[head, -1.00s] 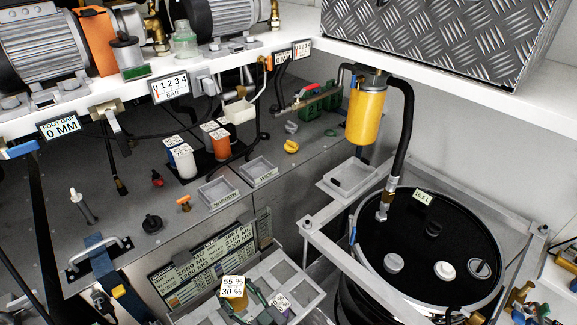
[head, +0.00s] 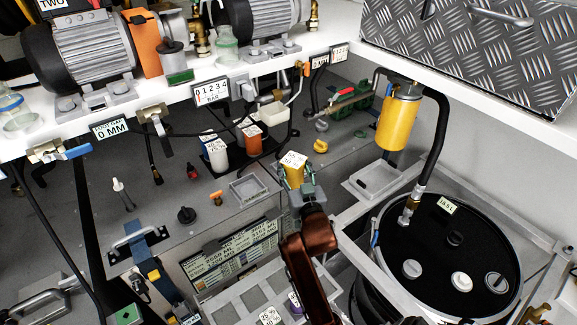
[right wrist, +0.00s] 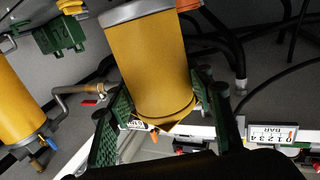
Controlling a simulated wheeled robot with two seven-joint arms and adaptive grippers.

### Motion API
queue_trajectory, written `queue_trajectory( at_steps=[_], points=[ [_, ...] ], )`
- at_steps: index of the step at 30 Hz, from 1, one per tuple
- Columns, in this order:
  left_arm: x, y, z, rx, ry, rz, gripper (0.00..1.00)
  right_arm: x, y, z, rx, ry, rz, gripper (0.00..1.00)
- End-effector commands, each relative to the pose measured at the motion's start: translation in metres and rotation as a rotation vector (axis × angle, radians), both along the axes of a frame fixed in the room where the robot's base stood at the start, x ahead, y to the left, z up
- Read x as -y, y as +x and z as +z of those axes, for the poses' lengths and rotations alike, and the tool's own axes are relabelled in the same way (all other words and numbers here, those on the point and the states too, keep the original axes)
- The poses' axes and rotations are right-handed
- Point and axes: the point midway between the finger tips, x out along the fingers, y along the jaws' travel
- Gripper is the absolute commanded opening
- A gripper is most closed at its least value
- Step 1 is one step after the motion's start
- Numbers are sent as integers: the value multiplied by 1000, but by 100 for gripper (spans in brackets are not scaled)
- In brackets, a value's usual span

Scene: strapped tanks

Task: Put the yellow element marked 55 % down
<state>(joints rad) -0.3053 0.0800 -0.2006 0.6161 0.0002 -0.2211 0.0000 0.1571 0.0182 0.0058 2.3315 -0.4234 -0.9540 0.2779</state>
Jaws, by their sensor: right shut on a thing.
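The yellow element (head: 291,175), a small cylinder with a white label on top that appears to read 55 %, is in my right gripper (head: 305,190). The green-padded fingers close on its sides. In the right wrist view the yellow element (right wrist: 157,70) fills the middle between the two fingers. In the head view it stands before the grey bench, right of a shallow grey tray (head: 232,191). It covers the spot of a second such tray, and I cannot tell whether it touches anything below. My left gripper is out of view.
A crate (head: 215,308) with labelled elements stands below the bench. A yellow filter housing (head: 397,122) hangs from the white shelf at right, near a black drum (head: 455,240). White and orange elements (head: 249,138) stand at the back. A yellow knob (head: 320,146) lies behind the gripper.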

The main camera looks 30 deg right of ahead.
Motion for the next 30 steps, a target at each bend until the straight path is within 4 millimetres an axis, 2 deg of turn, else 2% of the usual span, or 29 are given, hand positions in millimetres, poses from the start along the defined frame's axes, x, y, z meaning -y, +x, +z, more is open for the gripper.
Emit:
queue_trajectory(
  at_steps=[1,3,6,9,11,18,22,27,30],
  points=[
    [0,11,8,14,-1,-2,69,4,3,23,10,-2,-4,8],
    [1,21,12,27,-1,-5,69,8,7,38,9,-2,-8,8],
    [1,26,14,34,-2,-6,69,12,9,50,5,-1,-11,8],
    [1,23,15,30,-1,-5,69,16,17,51,0,-1,-11,8],
    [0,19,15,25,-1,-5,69,19,25,47,-3,-2,-12,8],
    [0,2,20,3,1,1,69,39,74,23,-2,-4,-13,8],
    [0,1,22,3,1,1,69,49,100,6,-5,-2,-13,8],
    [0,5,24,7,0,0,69,57,122,-23,-2,0,-12,8],
    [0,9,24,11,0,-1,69,60,130,-33,0,-2,-12,8]
  ],
)
